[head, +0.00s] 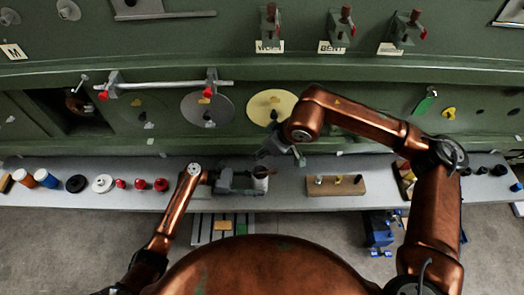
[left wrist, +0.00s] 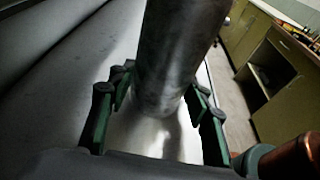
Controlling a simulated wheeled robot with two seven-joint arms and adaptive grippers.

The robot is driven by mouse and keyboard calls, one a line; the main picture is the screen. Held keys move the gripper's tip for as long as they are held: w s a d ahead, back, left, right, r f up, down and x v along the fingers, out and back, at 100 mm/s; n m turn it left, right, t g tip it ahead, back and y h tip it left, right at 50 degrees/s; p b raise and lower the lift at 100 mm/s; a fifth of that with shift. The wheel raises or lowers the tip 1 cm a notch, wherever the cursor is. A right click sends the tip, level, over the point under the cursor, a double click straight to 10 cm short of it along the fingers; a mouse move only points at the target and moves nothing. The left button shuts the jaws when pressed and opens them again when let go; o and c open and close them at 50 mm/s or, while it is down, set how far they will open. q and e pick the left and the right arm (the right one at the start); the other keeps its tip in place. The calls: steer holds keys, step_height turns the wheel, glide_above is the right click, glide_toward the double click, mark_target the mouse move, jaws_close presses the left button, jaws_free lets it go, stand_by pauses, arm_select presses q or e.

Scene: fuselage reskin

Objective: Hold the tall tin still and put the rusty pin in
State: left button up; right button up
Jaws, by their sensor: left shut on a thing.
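The tall tin (head: 261,181) stands on the grey ledge in the head view, small and partly hidden. My left gripper (head: 249,183) reaches it from the left and is shut around its side. In the left wrist view the tin (left wrist: 178,55) is a tall grey metal cylinder between the green fingers of my left gripper (left wrist: 157,115). My right gripper (head: 275,151) points down just above the tin's top, close to it. Whether it is open or shut, and whether it holds a pin, is too small and dark to tell. I cannot make out the rusty pin for certain.
The grey ledge (head: 225,199) runs along the green fuselage wall. Red-knobbed pieces (head: 140,184), a white disc (head: 103,183) and a black disc (head: 76,183) stand to the left. Brown-topped clamps (head: 337,27) sit above.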

arm_select(q)
steer(key=o, duration=0.9)
steer(key=shift+o, duration=0.2)
steer(key=shift+a, duration=0.1)
steer(key=v, duration=1.2)
